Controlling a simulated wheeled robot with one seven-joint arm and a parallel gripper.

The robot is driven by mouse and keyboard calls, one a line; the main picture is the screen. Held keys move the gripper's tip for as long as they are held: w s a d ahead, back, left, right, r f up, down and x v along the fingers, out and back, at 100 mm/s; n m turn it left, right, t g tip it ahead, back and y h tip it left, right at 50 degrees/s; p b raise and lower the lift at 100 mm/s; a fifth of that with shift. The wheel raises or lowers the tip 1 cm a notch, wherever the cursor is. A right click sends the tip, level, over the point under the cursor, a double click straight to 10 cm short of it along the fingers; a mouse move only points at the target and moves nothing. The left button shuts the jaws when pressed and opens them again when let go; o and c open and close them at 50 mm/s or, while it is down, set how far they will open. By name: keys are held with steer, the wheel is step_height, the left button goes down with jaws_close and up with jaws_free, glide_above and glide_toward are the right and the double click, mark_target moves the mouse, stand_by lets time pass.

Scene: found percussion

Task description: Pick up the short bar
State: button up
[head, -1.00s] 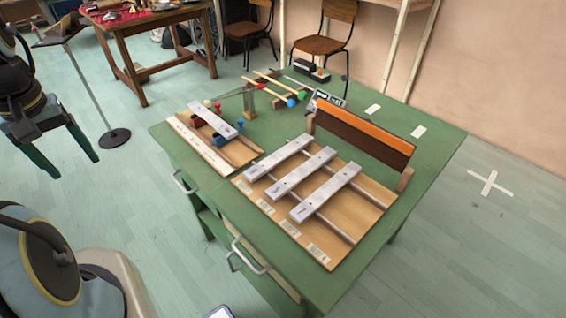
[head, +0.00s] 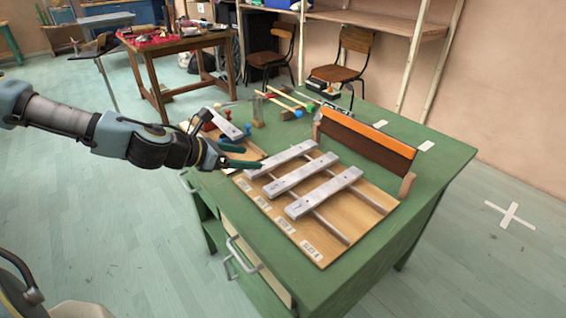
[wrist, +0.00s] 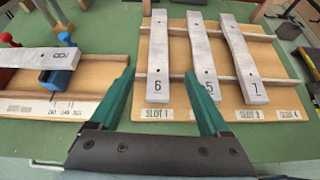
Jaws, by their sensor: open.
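My gripper (head: 250,157) is open and empty, by the near left corner of the slot board. A bar marked 8 (wrist: 35,57) rests on red and blue supports at the left. It also shows in the head view (head: 226,124), partly behind my arm, and looks shorter than those three.
The slot board (head: 265,203) lies on the green table (head: 400,240). A brown panel with an orange top (head: 365,145) stands behind the bars. Mallets (head: 285,97) lie at the back. A ruled strip (wrist: 35,107) edges the left board. The table's right side is clear.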

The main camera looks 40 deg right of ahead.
glide_toward(283, 156)
steer(key=shift+s+d+f+n+p, duration=0.1)
steer(key=shift+d+f+n+p, duration=0.35)
steer(key=shift+d, duration=0.2)
steer(key=p+x, duration=0.1)
steer(key=x, duration=0.3)
steer(key=shift+d, duration=0.3)
steer(key=shift+d+f+p, duration=0.3)
steer(key=shift+d+f, duration=0.2)
steer(key=shift+c, duration=0.3)
jaws_close()
